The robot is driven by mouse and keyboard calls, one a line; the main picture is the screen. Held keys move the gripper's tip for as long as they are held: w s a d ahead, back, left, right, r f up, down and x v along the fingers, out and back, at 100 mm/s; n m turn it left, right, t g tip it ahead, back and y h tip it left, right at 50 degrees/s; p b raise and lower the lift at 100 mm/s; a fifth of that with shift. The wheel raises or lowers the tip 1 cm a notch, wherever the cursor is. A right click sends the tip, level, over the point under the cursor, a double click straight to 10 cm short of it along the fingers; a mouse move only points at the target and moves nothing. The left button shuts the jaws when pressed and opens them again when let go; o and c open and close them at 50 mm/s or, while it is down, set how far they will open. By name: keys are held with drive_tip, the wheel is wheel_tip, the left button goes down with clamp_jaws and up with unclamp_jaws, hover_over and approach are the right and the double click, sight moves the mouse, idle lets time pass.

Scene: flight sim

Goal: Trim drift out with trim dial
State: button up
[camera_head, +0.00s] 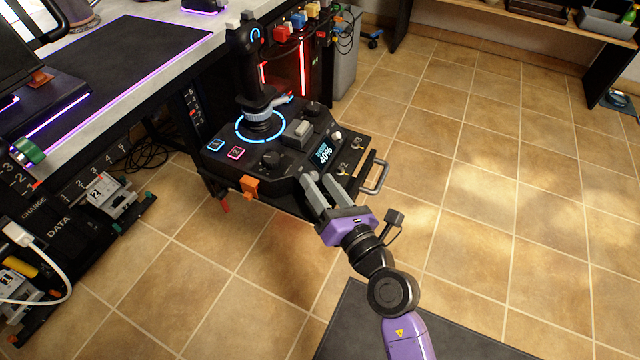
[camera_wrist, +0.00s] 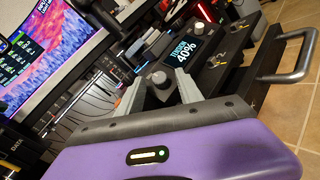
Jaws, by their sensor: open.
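The black control panel (camera_head: 290,150) carries a joystick (camera_head: 248,70) with a blue glowing ring at its base. A small screen (camera_head: 324,153) reads 40%; it also shows in the wrist view (camera_wrist: 184,50). Dark round knobs sit left of the screen (camera_head: 271,160) and behind it (camera_head: 312,108), with a pale knob (camera_head: 337,136) to its right. I cannot read which is the trim dial. My gripper (camera_head: 318,182) is open and empty at the panel's front edge. In the wrist view, a round knob (camera_wrist: 160,80) shows between the fingers (camera_wrist: 158,92), apparently beyond them.
A metal handle (camera_head: 376,178) sticks out at the panel's right side. An orange block (camera_head: 250,187) is on its front edge. The desk (camera_head: 150,60) with a dark mat is at the left, a rack with cables below it. Tiled floor (camera_head: 500,170) is open to the right.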

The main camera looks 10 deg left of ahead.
drive_tip(key=shift+w+a, duration=0.2)
clamp_jaws()
